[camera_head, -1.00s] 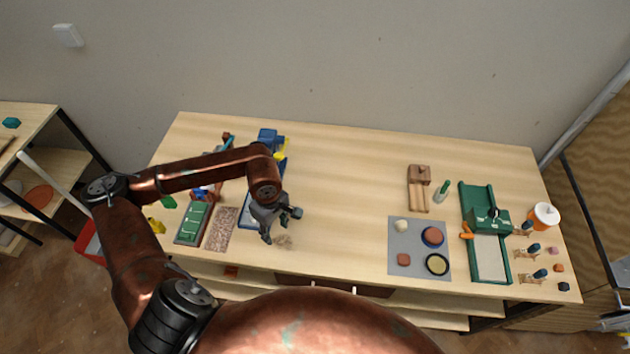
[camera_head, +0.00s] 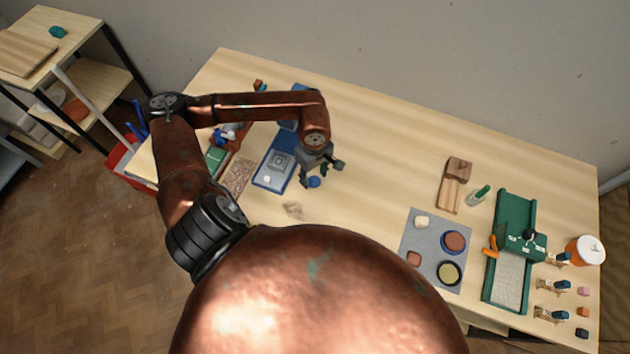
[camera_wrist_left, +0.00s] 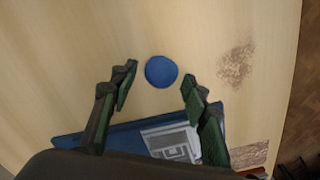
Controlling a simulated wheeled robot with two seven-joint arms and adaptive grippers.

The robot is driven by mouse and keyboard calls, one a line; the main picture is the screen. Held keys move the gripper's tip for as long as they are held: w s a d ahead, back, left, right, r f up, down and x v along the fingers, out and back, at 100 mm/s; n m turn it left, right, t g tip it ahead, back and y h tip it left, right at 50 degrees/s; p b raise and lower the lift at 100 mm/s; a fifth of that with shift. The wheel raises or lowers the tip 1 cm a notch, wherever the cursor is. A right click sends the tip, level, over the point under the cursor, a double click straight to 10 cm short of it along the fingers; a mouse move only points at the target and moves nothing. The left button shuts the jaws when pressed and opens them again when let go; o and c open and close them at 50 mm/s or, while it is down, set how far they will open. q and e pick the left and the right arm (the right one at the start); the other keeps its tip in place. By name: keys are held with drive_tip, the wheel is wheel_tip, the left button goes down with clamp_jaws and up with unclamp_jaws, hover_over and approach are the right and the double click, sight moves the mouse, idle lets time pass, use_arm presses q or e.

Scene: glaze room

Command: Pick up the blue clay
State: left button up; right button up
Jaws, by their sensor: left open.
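The blue clay (camera_head: 314,182) is a small round blue piece on the wooden table, just right of a blue tray. In the left wrist view the blue clay (camera_wrist_left: 161,71) lies beyond and between the fingertips, apart from both. My left gripper (camera_head: 322,171) is open above the table, close to the clay, and partly overlaps it in the head view. In the left wrist view its two green-padded fingers (camera_wrist_left: 158,90) are spread with nothing between them. My right gripper is in neither view.
The blue tray (camera_head: 264,178) with a grey square piece lies left of the clay. A brownish smudge (camera_head: 293,209) marks the table. A grey mat (camera_head: 424,263) with several pieces and a green press (camera_head: 513,210) are at right. The table's middle is clear.

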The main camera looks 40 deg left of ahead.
use_arm(q)
wheel_tip(320, 180, down, 2)
drive_tip(key=shift+s+f, duration=0.1)
drive_tip(key=c, duration=0.5)
idle(0.5)
